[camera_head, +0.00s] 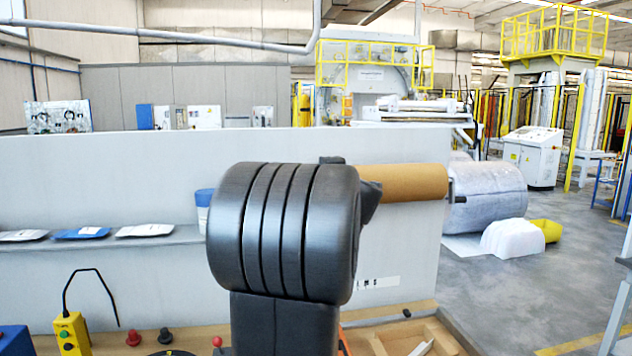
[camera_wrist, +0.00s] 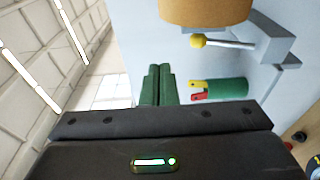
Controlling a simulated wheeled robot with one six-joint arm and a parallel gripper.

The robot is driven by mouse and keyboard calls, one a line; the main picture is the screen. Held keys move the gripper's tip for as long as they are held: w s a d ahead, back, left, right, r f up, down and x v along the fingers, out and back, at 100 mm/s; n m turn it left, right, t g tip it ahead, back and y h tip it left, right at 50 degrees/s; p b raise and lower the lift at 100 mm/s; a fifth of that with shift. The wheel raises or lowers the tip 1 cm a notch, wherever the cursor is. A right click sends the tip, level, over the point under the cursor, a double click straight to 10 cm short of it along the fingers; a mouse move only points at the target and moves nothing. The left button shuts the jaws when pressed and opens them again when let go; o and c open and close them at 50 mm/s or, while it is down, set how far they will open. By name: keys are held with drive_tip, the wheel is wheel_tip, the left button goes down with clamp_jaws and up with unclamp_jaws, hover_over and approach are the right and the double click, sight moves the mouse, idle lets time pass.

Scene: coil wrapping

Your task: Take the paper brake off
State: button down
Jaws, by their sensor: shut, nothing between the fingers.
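A brown paper roll (camera_head: 405,182) sticks out to the right behind my dark arm in the head view. Its lower part shows at the top of the wrist view (camera_wrist: 205,12). Just below it there, a metal lever with a yellow knob (camera_wrist: 199,40) runs to a grey bracket (camera_wrist: 268,45); it looks like the paper brake, though I cannot be sure. My gripper (camera_wrist: 158,72) shows two green fingers close together, shut and empty. They are apart from the lever, to its lower left in the wrist view. My arm hides the gripper in the head view.
A green cylinder (camera_wrist: 228,89) with yellow and red tabs lies right of my fingers. A grey-white panel (camera_head: 120,165) carries a shelf (camera_head: 110,243) with packets. A yellow control box (camera_head: 71,335) and red button (camera_head: 133,338) stand at the lower left.

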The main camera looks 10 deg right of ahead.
drive_tip(key=s, duration=0.1)
drive_tip(key=s+r, duration=0.1)
drive_tip(key=s+d+r, duration=0.1)
drive_tip(key=s, duration=0.1)
drive_tip(key=shift+f, duration=0.1)
